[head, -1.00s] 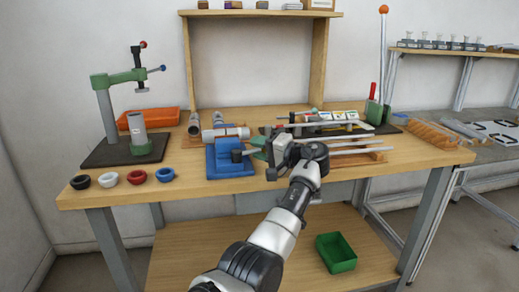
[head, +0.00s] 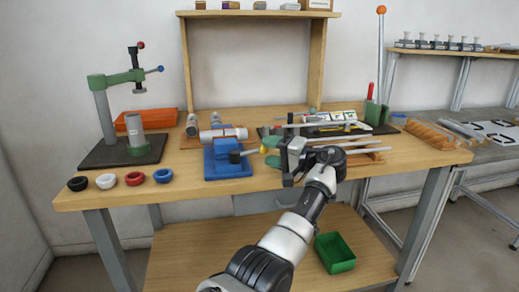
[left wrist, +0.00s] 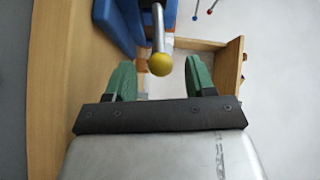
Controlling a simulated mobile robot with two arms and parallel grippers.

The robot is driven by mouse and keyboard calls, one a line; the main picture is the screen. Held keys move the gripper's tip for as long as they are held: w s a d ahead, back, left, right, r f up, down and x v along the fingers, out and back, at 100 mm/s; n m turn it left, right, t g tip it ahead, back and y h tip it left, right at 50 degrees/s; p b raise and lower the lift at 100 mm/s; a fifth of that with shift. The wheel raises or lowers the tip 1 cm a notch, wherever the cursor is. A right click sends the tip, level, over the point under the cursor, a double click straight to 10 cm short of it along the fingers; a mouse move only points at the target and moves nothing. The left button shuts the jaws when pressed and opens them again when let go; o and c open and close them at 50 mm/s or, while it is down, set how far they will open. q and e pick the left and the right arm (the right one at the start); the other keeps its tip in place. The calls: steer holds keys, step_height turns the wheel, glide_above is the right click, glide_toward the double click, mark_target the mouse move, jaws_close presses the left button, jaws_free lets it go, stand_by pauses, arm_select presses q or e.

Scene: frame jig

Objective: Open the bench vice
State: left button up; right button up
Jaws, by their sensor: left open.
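The blue bench vice (head: 222,164) stands near the front edge of the wooden bench, with a pale cylinder (head: 222,133) lying across its top. A grey bar handle with a yellow ball end (head: 263,150) sticks out on its right side; the ball also shows in the left wrist view (left wrist: 160,64). My left gripper (head: 272,151) is just right of the vice, its green fingers (left wrist: 160,72) open. In the left wrist view the ball end lies between the finger lines, near the tips, with a gap on both sides. My right gripper is out of view.
Black, white, red and blue rings (head: 120,180) lie along the front left edge. A green press (head: 118,100) stands behind them on a dark base. Long rods (head: 358,153) lie on a wooden rack to the right. A green bin (head: 334,252) sits on the lower shelf.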

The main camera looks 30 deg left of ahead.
arm_select(q)
steer(key=d, duration=0.6)
steer(key=shift+s+r, duration=0.15)
